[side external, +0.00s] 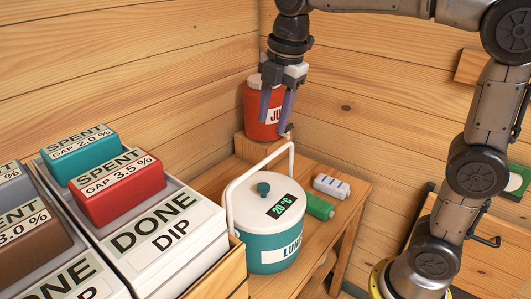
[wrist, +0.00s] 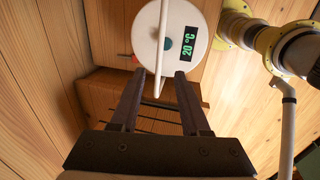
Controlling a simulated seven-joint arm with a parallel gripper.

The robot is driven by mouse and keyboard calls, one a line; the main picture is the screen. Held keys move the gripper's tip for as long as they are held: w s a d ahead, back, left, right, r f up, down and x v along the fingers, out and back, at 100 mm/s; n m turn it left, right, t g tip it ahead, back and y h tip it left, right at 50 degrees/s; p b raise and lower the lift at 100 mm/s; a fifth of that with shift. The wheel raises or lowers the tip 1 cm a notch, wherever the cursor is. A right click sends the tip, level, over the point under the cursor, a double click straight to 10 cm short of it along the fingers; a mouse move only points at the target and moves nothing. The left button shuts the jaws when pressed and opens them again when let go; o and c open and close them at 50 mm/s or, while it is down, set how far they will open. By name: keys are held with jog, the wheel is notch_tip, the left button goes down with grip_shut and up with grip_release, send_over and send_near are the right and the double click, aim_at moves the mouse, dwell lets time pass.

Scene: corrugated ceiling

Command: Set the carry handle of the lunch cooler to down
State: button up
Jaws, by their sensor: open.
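The lunch cooler (side external: 268,245) is a teal tub with a white lid, a teal knob and a "20 °C" display, standing on a wooden shelf. Its white carry handle (side external: 258,164) is raised and arches above the lid. In the wrist view the handle (wrist: 161,45) crosses the white lid (wrist: 178,52) as a thin bar, its near end between my fingertips in the picture. My gripper (side external: 274,120) is open and empty, pointing down above and behind the cooler, in front of the red jug. Its two fingers also show in the wrist view (wrist: 159,76). I cannot tell whether they touch the handle.
The red jug (side external: 256,104) stands in the corner behind my gripper. A "DONE DIP" bin (side external: 188,240) with teal and red blocks stands close on the left. Wooden walls close the back.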

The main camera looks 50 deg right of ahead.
aim_at(264, 160)
jog(key=f, duration=0.3)
jog(key=w+f, duration=0.1)
jog(key=f, duration=0.2)
jog(key=w+f, duration=0.1)
jog(key=f, duration=0.3)
grip_shut()
dwell(1.2)
